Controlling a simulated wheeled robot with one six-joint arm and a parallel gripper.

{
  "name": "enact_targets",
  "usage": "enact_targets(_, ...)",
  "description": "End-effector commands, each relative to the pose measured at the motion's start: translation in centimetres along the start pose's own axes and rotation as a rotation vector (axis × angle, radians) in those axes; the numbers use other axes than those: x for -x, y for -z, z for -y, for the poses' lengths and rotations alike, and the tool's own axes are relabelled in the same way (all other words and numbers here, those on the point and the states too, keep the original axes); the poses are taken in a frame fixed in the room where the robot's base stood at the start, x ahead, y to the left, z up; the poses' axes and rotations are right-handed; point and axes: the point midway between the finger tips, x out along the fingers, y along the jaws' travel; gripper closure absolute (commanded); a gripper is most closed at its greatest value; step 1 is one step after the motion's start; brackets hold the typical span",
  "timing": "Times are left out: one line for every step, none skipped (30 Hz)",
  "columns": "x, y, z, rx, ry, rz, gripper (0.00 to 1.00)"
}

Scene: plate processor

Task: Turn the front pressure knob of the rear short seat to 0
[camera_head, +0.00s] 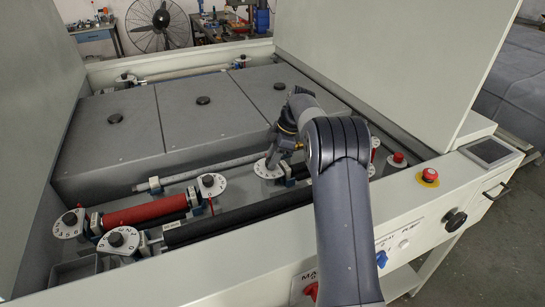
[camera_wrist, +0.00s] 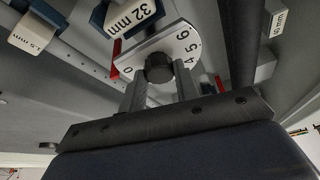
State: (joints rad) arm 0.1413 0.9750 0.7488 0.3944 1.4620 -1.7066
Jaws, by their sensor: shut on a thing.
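In the wrist view, a black knob (camera_wrist: 158,68) sits on a white fan-shaped dial (camera_wrist: 182,47) printed with 0, 4, 5 and 6. My gripper (camera_wrist: 160,84) is shut on the knob, one finger on each side. A red strip (camera_wrist: 116,48) stands by the dial's left edge, near the 0; whether it is the pointer I cannot tell. In the head view, the dial (camera_head: 262,170) shows beside my gripper (camera_head: 277,154), and my arm and gripper hide the knob and nearby parts.
A blue block with a 32 mm label (camera_wrist: 128,14) is right behind the dial. Other dials (camera_head: 211,184) stand on the left, by a red roller (camera_head: 145,212) and a black roller (camera_head: 235,218). Grey covers (camera_head: 203,122) fill the rear. A red emergency button (camera_head: 429,175) is on the right edge.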

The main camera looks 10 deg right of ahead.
Motion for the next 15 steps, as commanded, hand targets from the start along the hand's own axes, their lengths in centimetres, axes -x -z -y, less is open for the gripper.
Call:
enact_targets(0.04,-0.02,-0.02,0.005,0.001,0.001,0.93)
enact_targets(0.03,-0.03,-0.02,0.007,0.001,0.001,0.93)
enact_targets(0.03,-0.03,-0.02,0.008,0.002,0.001,0.93)
enact_targets(0.03,-0.03,-0.02,0.008,0.002,0.001,0.93)
enact_targets(0.03,-0.03,-0.02,0.009,0.002,0.001,0.93)
enact_targets(0.02,-0.03,-0.02,0.009,0.002,0.001,0.93)
enact_targets(0.02,-0.03,-0.02,0.009,0.002,0.001,0.93)
enact_targets(0.02,-0.03,-0.02,0.009,0.002,0.001,0.93)
enact_targets(0.02,-0.03,-0.02,0.009,0.002,0.002,0.93)
enact_targets(0.02,-0.03,-0.02,0.009,0.002,0.002,0.93)
enact_targets(0.02,-0.03,-0.02,0.009,0.002,0.002,0.93)
enact_targets(0.02,-0.03,-0.02,0.009,0.002,0.002,0.93)
enact_targets(0.02,-0.03,-0.02,0.008,0.002,0.002,0.69)
enact_targets(0.02,-0.03,-0.02,0.008,0.002,0.002,0.67)
enact_targets(0.02,-0.03,-0.02,0.008,0.002,0.002,0.64)
